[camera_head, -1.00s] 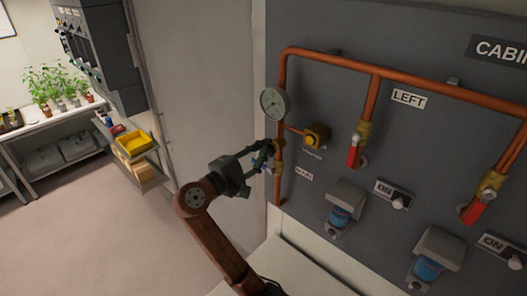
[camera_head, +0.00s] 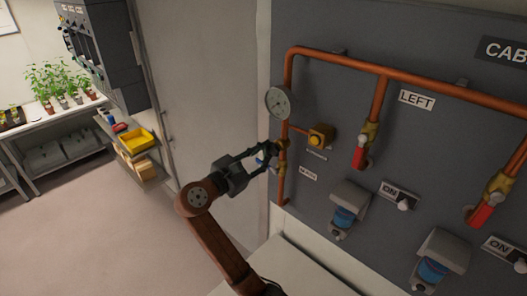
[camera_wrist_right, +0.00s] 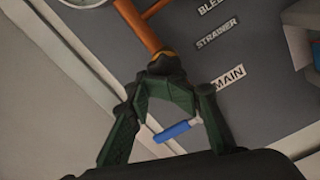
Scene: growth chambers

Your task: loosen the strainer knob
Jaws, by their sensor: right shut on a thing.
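My right gripper (camera_head: 276,152) is at the vertical copper pipe at the panel's left edge, below the round gauge (camera_head: 280,102). In the wrist view its green fingers (camera_wrist_right: 165,88) come together just below a brass fitting (camera_wrist_right: 165,62) on the pipe. They are shut on what I take to be the strainer knob, which they mostly hide. A "STRAINER" label (camera_wrist_right: 217,33) is beside the fitting, with a "MAIN" label (camera_wrist_right: 228,78) below it. A blue lever handle (camera_wrist_right: 172,131) shows between the fingers, nearer the palm; I cannot tell whether they touch it. My left gripper is not in view.
A brass fitting with a yellow front (camera_head: 320,136) is right of the gripper. Red-handled valves (camera_head: 360,152) hang from the upper pipe. A grey housing with a blue part (camera_head: 348,205) is lower right. A side shelf with a yellow tray (camera_head: 136,139) stands left, above open floor.

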